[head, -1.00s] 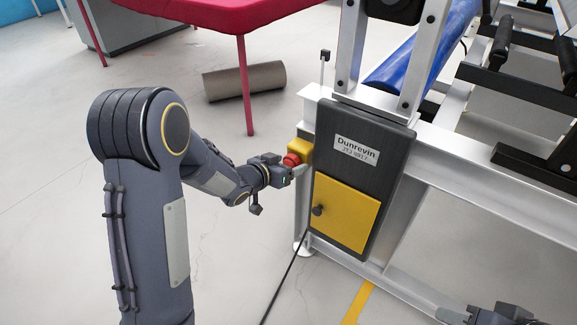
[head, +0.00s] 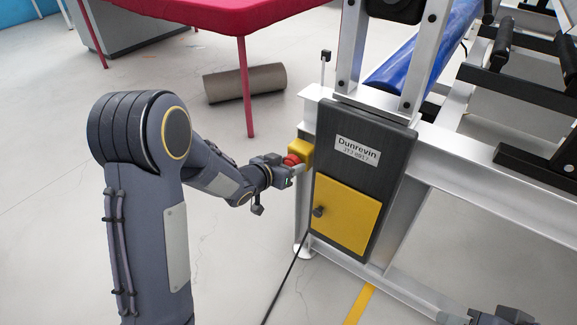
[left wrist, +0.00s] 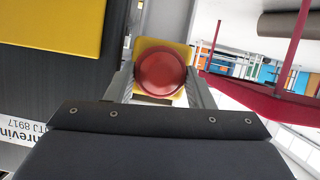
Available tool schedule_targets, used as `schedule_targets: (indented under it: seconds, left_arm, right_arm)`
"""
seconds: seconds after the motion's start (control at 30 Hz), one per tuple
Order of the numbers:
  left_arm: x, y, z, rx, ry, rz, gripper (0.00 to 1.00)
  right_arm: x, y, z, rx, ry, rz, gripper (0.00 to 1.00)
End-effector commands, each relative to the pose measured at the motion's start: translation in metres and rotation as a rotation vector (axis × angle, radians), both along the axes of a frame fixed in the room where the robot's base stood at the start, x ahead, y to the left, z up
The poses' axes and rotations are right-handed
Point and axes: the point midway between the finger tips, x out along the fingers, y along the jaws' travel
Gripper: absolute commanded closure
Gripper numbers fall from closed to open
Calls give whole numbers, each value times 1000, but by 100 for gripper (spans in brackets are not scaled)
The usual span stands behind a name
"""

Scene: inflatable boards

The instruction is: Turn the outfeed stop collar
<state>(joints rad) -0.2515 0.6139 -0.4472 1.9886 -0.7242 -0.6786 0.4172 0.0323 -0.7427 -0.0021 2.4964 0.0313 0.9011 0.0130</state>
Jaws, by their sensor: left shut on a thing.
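The stop collar is a round red knob (head: 291,160) on a yellow box (head: 306,149) at the left end of the machine frame. In the left wrist view the red knob (left wrist: 160,72) faces the camera, with the yellow box (left wrist: 178,46) behind it. My left gripper (head: 289,168) is shut on the red knob, one finger on each side of it. Its fingertips are partly hidden by the knob and box. My right gripper (head: 500,317) shows only in part at the bottom right edge, and its fingers cannot be made out.
A dark panel (head: 340,182) labelled Dunrevin with a yellow door (head: 345,216) stands right of the knob. A red-topped table (head: 200,12) and a grey-brown roll (head: 245,80) are behind. A black cable (head: 285,277) runs down to the floor. Open floor lies left.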

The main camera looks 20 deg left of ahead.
Motion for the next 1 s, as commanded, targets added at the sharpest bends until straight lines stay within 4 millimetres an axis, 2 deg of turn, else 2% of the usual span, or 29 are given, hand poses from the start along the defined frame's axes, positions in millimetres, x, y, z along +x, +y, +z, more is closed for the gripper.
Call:
schedule_targets:
  seconds: [0.5,0.7,1.0]
  left_arm:
    - [-1,-4,-4,313,-118,-1,75]
    - [-1,-5,-3,414,-152,-2,75]
    - [-1,-5,-1,479,-174,0,75]
  right_arm:
    - [0,0,-59,0,0,0,64]
    - [0,0,-70,0,0,0,64]
    - [0,0,-75,0,0,0,64]
